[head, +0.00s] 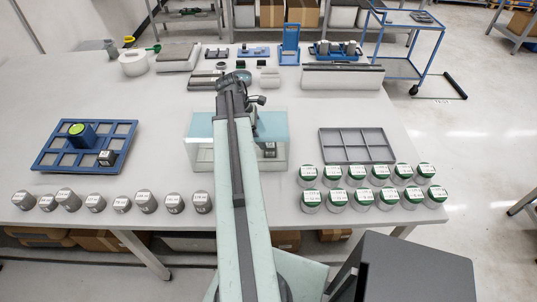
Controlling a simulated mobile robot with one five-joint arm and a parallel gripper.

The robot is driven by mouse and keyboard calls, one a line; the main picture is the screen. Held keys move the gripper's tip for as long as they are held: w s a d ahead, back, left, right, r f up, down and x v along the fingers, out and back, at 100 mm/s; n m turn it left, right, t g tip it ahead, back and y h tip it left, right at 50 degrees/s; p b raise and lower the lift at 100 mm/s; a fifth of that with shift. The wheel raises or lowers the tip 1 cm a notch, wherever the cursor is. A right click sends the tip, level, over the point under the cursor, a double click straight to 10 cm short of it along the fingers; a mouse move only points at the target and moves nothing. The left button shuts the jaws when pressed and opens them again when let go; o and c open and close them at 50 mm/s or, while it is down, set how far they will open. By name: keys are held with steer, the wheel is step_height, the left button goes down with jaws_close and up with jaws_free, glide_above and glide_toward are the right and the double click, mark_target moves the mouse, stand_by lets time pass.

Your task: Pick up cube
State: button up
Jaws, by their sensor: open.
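A small dark cube with a white label (106,158) sits on the blue compartment tray (52,161) at the left. Another small dark labelled block (270,149) shows inside the clear-sided box (200,155) at the middle, partly behind my arm. The picture does not tell which one is the task's cube. My gripper (236,82) is far out over the table, beyond the clear box and away from both blocks. It is small and seen from behind; it is open, with nothing visible held. My arm covers the middle of the box.
Several grey cylinders (121,204) line the front left edge; several green-lidded jars (335,200) stand front right. An empty grey divided tray (357,131) lies behind them. Bare table lies between blue tray and box.

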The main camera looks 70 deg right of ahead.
steer(key=shift+b+x, duration=1.05)
steer(key=shift+x, duration=0.15)
steer(key=b+x, duration=0.4)
steer(key=x, duration=0.1)
steer(key=shift+d+f+b, duration=0.15)
steer(key=shift+d+b, duration=0.1)
steer(key=shift+b, duration=0.1)
steer(key=shift+s, duration=0.1)
steer(key=shift+c, duration=0.3)
jaws_close()
